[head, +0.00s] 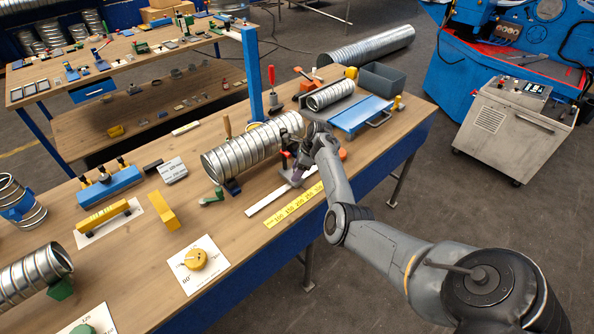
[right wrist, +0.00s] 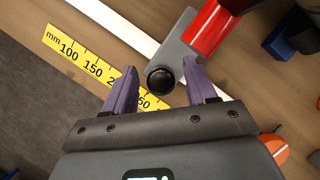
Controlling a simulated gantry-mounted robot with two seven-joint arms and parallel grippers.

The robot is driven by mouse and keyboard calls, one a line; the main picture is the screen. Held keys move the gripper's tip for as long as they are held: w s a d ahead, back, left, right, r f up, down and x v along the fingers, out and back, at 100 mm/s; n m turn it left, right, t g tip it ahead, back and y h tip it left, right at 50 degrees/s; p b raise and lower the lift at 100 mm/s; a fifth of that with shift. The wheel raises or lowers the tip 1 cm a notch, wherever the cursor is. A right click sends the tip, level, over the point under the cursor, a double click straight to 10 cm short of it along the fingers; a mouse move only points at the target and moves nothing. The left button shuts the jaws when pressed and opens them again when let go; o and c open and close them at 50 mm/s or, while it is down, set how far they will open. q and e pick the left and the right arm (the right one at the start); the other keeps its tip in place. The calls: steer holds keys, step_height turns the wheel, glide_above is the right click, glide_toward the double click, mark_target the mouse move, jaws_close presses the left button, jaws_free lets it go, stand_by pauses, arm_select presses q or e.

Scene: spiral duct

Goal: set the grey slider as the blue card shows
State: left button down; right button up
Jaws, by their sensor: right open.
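The grey slider (right wrist: 180,50) sits across the white rail (right wrist: 122,30), with a round black knob (right wrist: 160,80) at its near end and a red cylinder (right wrist: 208,28) at its far end. The yellow mm scale (right wrist: 95,65) runs beside the rail; the purple fingers hide part of its numbers. My right gripper (right wrist: 160,68) is open, its fingers on either side of the knob with gaps visible. In the head view, the right gripper (head: 297,174) is low over the rail's far end, largely hiding the slider. I cannot make out a blue card for certain. The left gripper is not in view.
A spiral duct (head: 245,148) lies behind the rail. A yellow dial (head: 195,259) on a white card is at the front. A blue tray-like piece (head: 360,114) and a grey bin (head: 383,82) stand beyond the right arm.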

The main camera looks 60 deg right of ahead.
steer(key=v, duration=1)
steer(key=shift+r, duration=0.35)
steer(key=shift+s, duration=0.2)
